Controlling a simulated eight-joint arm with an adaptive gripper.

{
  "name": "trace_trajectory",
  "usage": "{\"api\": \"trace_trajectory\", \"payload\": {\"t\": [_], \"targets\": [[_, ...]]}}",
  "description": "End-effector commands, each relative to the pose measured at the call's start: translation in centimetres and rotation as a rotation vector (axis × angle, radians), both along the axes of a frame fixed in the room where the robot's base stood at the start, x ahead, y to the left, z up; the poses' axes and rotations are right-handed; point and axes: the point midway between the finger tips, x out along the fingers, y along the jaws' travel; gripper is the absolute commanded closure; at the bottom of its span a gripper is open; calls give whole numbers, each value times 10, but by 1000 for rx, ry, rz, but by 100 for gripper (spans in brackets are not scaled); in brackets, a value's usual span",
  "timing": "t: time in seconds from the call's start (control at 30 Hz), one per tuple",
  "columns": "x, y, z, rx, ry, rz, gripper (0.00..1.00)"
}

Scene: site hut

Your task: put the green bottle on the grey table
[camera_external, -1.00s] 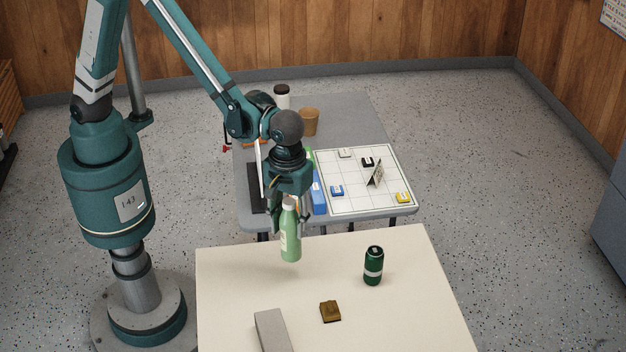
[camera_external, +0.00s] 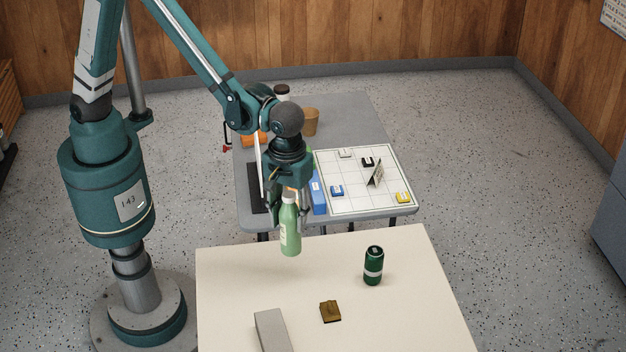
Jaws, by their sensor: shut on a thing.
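The green bottle (camera_external: 290,232) is light green with a pale label and hangs upright from my gripper (camera_external: 289,203). My gripper is shut on its upper part. The bottle shows in front of the far edge of the cream table, and it appears to be held above that surface. The grey table (camera_external: 352,112) stands behind the cream table, with a gap between them. My gripper and wrist hide part of the grey table's left side.
On the grey table are a white gridded board (camera_external: 348,195) with small blocks, a blue box (camera_external: 318,193), a brown cup (camera_external: 310,121) and a black-and-white cylinder (camera_external: 282,92). The cream table (camera_external: 225,290) holds a dark green can (camera_external: 373,265), a brown block (camera_external: 330,311) and a grey block (camera_external: 272,330).

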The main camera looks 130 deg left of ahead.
Motion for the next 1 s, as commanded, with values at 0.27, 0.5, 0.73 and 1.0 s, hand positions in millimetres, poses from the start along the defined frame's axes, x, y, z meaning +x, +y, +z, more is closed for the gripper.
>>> {"api": "trace_trajectory", "payload": {"t": [0.27, 0.5, 0.73, 1.0], "targets": [[0, 1, 0, 0, 0, 1, 77], [2, 15, 0, 0, 0, 32, 77], [4, 53, 1, 0, 0, 120, 77], [3, 121, 2, 0, 0, 274, 77]]}}
